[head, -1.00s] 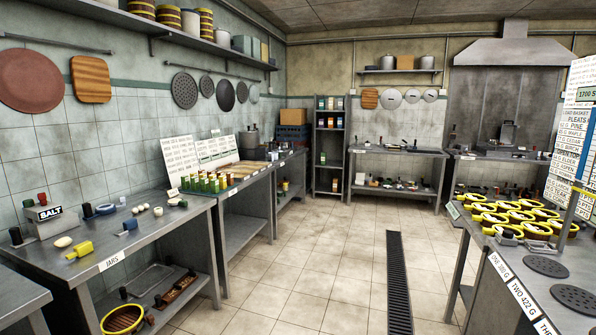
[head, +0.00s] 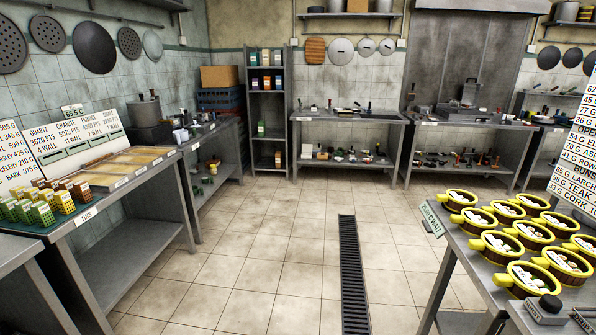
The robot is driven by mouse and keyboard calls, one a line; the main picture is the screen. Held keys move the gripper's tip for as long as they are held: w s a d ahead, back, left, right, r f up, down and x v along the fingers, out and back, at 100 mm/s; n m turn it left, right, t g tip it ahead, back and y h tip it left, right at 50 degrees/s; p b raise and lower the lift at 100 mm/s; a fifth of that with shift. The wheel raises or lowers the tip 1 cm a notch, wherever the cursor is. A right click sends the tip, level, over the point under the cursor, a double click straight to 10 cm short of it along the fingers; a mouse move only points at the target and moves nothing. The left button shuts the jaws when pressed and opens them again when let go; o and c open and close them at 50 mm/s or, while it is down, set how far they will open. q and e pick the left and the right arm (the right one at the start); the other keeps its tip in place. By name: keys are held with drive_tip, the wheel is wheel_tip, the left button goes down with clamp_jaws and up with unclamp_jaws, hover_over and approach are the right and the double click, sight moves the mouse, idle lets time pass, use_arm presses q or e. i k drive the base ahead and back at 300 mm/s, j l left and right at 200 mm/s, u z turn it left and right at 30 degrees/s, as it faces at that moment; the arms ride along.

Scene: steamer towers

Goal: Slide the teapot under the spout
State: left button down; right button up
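I cannot make out a teapot for certain in the head view. A grey metal urn-like vessel (head: 145,110) stands on the back-left counter, with small items beside it; I cannot tell whether it has a spout. Neither of my grippers is in view.
A left table (head: 130,240) holds tins and a sloped board of signs. Yellow-rimmed steamer baskets (head: 496,246) with white buns fill the right table. Steel benches (head: 350,150) and a shelf rack (head: 268,110) line the back. The tiled floor (head: 240,250) is open, with a drain grate (head: 353,275).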

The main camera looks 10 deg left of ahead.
sight(181, 136)
drive_tip(key=i, duration=0.7)
drive_tip(key=i+u, duration=0.1)
drive_tip(key=i, duration=0.6)
drive_tip(key=i+l, duration=0.1)
drive_tip(key=i, duration=0.6)
drive_tip(key=i+u, duration=0.1)
drive_tip(key=i, duration=0.6)
drive_tip(key=i+l+u, duration=0.1)
drive_tip(key=i, duration=0.6)
drive_tip(key=i+u, duration=0.25)
drive_tip(key=i, duration=0.25)
drive_tip(key=i+u, duration=0.25)
drive_tip(key=i, duration=0.25)
drive_tip(key=i+l+u, duration=0.25)
drive_tip(key=i, duration=0.25)
drive_tip(key=i+l+u, duration=0.15)
drive_tip(key=i+u, duration=0.15)
drive_tip(key=i, duration=0.15)
drive_tip(key=i+l+u, duration=0.25)
drive_tip(key=i+l, duration=0.1)
drive_tip(key=i, duration=0.1)
